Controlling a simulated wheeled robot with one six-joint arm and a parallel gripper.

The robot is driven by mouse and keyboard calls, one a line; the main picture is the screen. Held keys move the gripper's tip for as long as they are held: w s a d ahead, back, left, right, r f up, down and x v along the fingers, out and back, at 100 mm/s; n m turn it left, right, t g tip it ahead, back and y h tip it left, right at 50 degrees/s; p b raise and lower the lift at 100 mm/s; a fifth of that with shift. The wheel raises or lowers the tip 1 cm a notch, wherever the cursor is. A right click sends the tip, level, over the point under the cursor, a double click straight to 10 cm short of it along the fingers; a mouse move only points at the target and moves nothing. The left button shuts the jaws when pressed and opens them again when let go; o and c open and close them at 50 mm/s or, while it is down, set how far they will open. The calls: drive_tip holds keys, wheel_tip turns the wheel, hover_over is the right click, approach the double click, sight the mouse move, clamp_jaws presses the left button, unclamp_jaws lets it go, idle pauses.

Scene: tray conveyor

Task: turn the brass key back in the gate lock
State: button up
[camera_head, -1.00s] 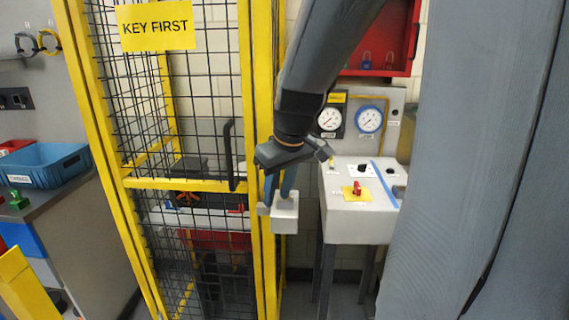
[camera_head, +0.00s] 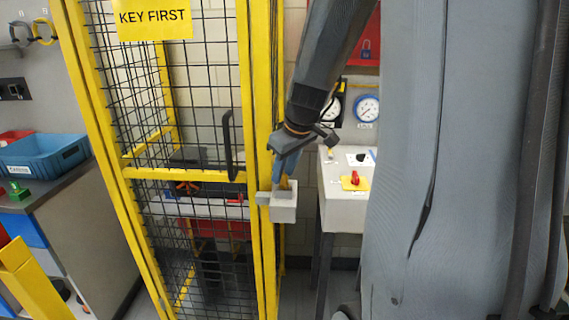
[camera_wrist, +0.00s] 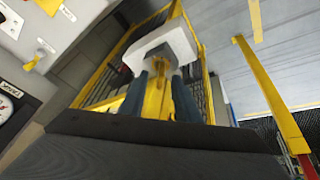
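The pale grey gate lock (camera_head: 283,208) is a box on the yellow gate post, right of the mesh door. My gripper (camera_head: 284,178) is pointed down at its top, with its two blue fingers just above the box. The wrist view shows the lock (camera_wrist: 160,45) beyond my fingertips, tilted in the picture. The brass key (camera_wrist: 156,97) shows as a yellow piece between the two fingers, which appear shut on it.
The yellow-framed mesh gate (camera_head: 190,182) with a dark handle (camera_head: 229,145) stands left of the lock. A blue bin (camera_head: 42,158) is on the left bench.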

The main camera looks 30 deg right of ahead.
clamp_jaws()
drive_tip(key=shift+s+d+f+n+y+b, duration=0.1)
drive_tip(key=shift+n+y+b, duration=0.3)
drive_tip(key=shift+n+b, duration=0.8)
drive_tip(key=shift+s+d+f+n+y+b, duration=0.1)
drive_tip(key=shift+n+y+b, duration=0.3)
drive_tip(key=shift+n+b, duration=0.75)
drive_tip(key=shift+n+g+y+b, duration=0.4)
drive_tip(key=shift+n+y+b, duration=0.1)
drive_tip(key=shift+n+b, duration=0.35)
idle(0.3)
drive_tip(key=shift+w+d+r+n+g+y+b, duration=0.1)
drive_tip(key=shift+n+g+y+b, duration=0.25)
drive_tip(key=shift+n, duration=0.95)
unclamp_jaws()
